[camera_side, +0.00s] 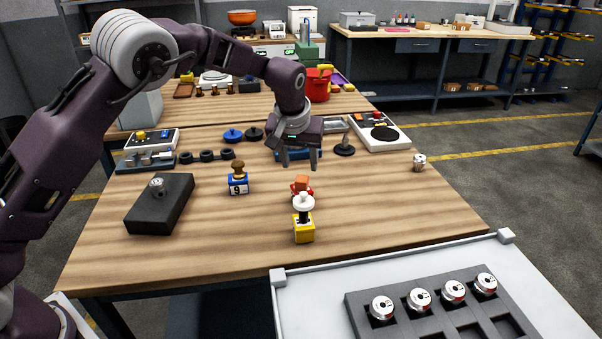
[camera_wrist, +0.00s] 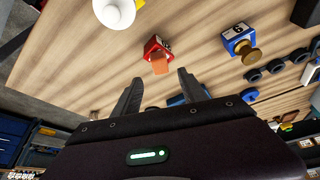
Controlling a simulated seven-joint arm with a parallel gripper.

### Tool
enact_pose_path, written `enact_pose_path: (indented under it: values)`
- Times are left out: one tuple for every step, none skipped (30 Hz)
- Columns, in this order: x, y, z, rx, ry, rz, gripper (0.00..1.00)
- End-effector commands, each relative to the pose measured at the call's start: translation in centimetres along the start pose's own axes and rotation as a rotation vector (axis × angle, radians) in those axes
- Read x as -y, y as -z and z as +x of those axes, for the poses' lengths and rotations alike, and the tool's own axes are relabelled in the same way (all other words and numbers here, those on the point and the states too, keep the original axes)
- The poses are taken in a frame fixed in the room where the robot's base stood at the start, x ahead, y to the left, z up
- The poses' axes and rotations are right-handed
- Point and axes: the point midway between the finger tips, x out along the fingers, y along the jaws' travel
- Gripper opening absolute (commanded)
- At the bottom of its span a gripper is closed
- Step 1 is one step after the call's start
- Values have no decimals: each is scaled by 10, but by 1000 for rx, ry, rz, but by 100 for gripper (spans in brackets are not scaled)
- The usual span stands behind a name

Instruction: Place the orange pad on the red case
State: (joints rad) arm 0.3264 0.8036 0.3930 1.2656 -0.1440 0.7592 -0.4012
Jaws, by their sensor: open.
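The orange pad (camera_side: 303,180) appears on top of the red case (camera_side: 305,193) near the middle of the table. In the wrist view the orange pad (camera_wrist: 161,65) overlaps the red case (camera_wrist: 153,45). I cannot tell whether it lies flat or fully seated. My gripper (camera_side: 300,163) is above and slightly behind them, its fingers apart and with nothing visible between them. In the wrist view the open fingers of my gripper (camera_wrist: 160,77) point toward the pad, with a gap in between.
A yellow case (camera_side: 303,232) with a white-knobbed black piece stands just in front of the red case. A blue case (camera_side: 238,186) with a brown-knobbed piece is to the left. A dark block (camera_side: 160,205) lies farther left. The table's right side is mostly clear.

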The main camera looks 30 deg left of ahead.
Motion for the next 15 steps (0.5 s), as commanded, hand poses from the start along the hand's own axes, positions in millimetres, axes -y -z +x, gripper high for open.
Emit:
enact_pose_path:
  values:
    - [0,1,-14,-3,-1,0,50]
    - [0,1,-21,-3,-2,-1,50]
    - [0,0,-30,-2,-1,-1,50]
    - [0,0,-36,-2,-1,-1,50]
    - [0,0,-40,-1,-1,-1,50]
    - [0,0,-46,-1,0,-1,50]
    - [0,0,-49,-1,0,-1,50]
    - [0,0,-52,0,1,-1,50]
    - [0,0,-54,0,1,-1,50]
    - [0,0,-55,0,1,-1,50]
    - [0,0,-56,1,1,-1,50]
    - [1,0,-56,1,2,-1,50]
    - [0,0,-56,1,2,-1,50]
    - [1,0,-56,1,2,-1,50]
    - [1,0,-56,1,1,-1,50]
